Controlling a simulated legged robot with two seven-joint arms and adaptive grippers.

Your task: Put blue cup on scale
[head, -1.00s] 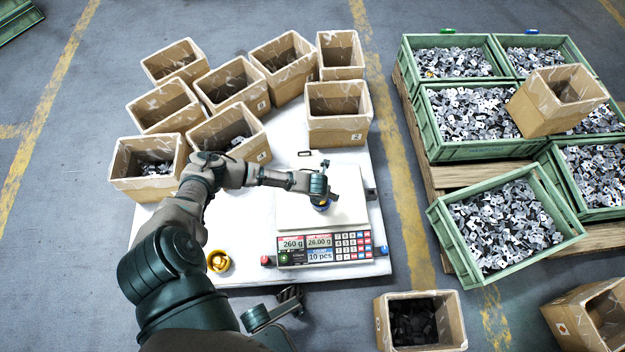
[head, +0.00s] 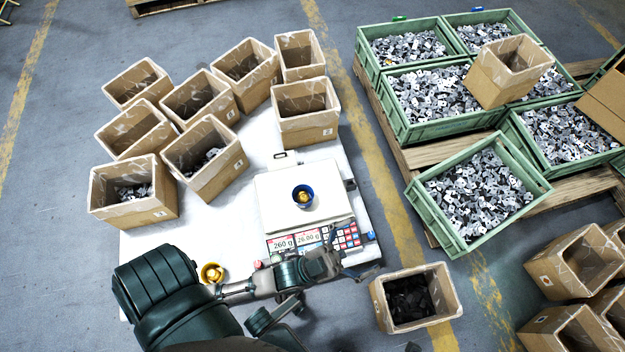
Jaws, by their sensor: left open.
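The blue cup (head: 296,203) stands upright on the white plate of the scale (head: 275,190), with something yellow inside it. The scale's display reads 260 g. My left gripper (head: 347,258) is open and empty over the scale's front keypad, in front of the cup and apart from it. My left arm covers part of the display panel's lower edge. My right gripper is not in view.
A yellow cup (head: 212,273) stands on the white table (head: 240,225), left of the scale and beside my left arm. Several cardboard boxes (head: 205,160) crowd the table's back and left. Green crates of stamped parts (head: 455,230) stand on the right. A cardboard box (head: 442,300) sits on the floor in front.

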